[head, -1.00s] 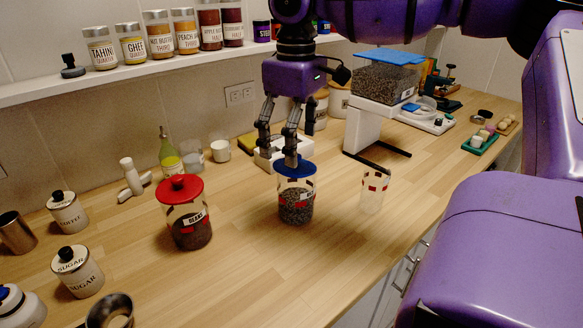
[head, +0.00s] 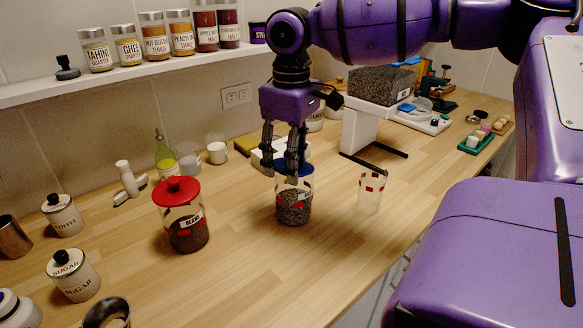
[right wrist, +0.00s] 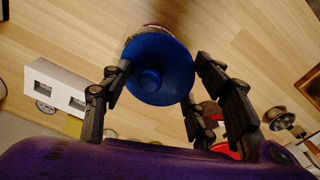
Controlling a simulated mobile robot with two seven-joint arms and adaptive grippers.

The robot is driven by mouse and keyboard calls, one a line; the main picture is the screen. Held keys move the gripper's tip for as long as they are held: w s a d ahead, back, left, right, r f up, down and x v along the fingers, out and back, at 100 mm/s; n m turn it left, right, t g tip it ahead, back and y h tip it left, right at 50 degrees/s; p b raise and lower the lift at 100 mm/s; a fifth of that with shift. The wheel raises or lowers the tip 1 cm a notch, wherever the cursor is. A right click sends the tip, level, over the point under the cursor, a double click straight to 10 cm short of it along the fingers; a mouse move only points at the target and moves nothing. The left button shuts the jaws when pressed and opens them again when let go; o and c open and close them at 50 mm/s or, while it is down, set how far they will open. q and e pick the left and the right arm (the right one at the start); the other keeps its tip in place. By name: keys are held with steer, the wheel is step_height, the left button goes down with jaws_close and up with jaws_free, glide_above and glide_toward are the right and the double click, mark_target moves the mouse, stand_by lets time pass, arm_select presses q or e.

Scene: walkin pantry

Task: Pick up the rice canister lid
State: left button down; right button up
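My left gripper is not in view.
A red-lidded beans canister (head: 181,217) stands to the left and a clear jar (head: 370,192) to the right. Behind are a white scale stand (head: 360,130) with a grain bin, and a shelf (head: 130,72) of jars.

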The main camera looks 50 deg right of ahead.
steer(key=shift+s+f, duration=0.25)
steer(key=shift+f, duration=0.05)
steer(key=shift+c, duration=0.5)
steer(key=shift+r, duration=0.1)
